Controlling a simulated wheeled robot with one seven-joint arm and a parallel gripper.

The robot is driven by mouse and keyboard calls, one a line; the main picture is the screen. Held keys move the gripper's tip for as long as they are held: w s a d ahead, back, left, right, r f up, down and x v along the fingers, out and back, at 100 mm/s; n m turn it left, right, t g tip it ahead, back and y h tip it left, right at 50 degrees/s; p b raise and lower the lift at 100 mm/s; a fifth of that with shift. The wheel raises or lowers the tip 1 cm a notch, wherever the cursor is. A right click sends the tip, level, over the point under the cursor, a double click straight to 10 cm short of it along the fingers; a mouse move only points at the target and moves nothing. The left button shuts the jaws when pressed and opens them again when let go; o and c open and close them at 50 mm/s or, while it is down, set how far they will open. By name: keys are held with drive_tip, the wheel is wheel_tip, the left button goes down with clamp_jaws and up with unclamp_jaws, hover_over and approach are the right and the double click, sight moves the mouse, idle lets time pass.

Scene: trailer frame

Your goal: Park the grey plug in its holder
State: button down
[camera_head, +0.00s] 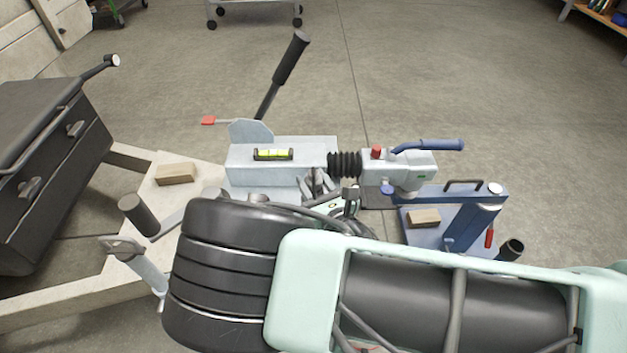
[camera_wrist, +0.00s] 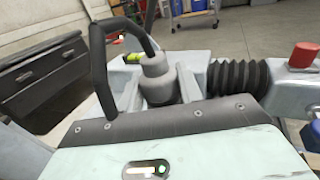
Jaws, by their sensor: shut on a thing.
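The grey plug (camera_wrist: 157,80) stands between the two light fingers of my gripper (camera_wrist: 160,92) in the wrist view. The gripper is shut on it. A black cable leaves the plug's top and arcs upward. In the head view my gripper (camera_head: 320,183) is in front of the pale drawbar box, beside the black bellows, and the plug is hard to make out there. The plug's lower end is hidden by my gripper's dark plate in the wrist view. I cannot tell which part is the plug's holder.
The drawbar box (camera_head: 275,179) carries a spirit level (camera_head: 273,154) and an upright lever (camera_head: 280,78). Bellows (camera_head: 345,164) lead to the coupling head (camera_head: 412,170) with a blue handle. A blue stand (camera_head: 455,215) is at right, a black toolbox (camera_head: 50,165) at left. Open floor lies behind.

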drive_tip(key=c, duration=0.9)
unclamp_jaws()
drive_tip(key=shift+o, duration=0.2)
drive_tip(key=p+v, duration=0.1)
drive_tip(key=v, duration=1.6)
drive_tip(key=shift+s, duration=0.15)
drive_tip(key=shift+d, duration=0.1)
